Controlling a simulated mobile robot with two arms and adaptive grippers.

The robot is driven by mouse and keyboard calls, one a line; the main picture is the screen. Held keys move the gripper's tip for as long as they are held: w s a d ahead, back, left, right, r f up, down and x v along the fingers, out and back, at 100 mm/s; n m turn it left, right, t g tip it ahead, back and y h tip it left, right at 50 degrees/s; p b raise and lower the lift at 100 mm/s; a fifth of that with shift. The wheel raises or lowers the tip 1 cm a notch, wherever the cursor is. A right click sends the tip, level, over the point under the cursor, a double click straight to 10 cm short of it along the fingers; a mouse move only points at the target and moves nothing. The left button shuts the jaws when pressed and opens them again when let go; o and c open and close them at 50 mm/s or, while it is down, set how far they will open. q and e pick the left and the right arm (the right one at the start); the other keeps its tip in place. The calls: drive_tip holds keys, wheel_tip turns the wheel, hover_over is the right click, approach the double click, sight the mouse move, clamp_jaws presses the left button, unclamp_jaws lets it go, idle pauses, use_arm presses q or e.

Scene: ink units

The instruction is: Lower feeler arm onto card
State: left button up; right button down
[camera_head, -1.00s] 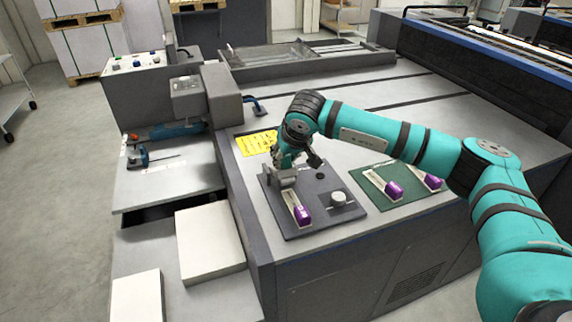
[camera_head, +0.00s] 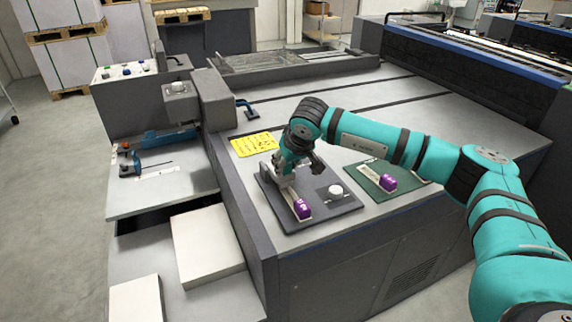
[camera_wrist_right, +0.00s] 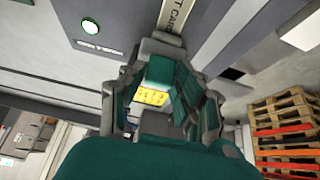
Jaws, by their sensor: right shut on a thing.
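My right gripper (camera_head: 284,180) is over the left part of a dark plate (camera_head: 283,219) on the machine top. It is shut on a small grey part that I take for the feeler arm; the fingers mostly hide it. A pale strip card (camera_head: 297,201) with a purple block (camera_head: 302,209) at its near end lies on the plate beside the fingers. In the right wrist view, a pale strip lettered "T CARD" (camera_wrist_right: 178,15) runs past the fingertips. Whether the feeler arm touches the card cannot be told. My left gripper is not in view.
A round white knob or lamp (camera_head: 336,190) sits on the plate's right part. A yellow sheet (camera_head: 254,144) lies behind the plate. Blue tools (camera_head: 158,140) lie on the left shelf.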

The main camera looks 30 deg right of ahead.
drive_tip(key=c, duration=1.4)
unclamp_jaws()
drive_tip(key=shift+s+f, duration=0.2)
drive_tip(key=shift+f, duration=0.1)
drive_tip(key=o, duration=0.4)
drive_tip(key=shift+r, duration=0.15)
drive_tip(key=shift+o, duration=0.2)
drive_tip(key=shift+r, duration=0.3)
drive_tip(key=v, duration=1.1)
drive_tip(key=shift+s+r, duration=0.2)
drive_tip(key=shift+r, duration=0.05)
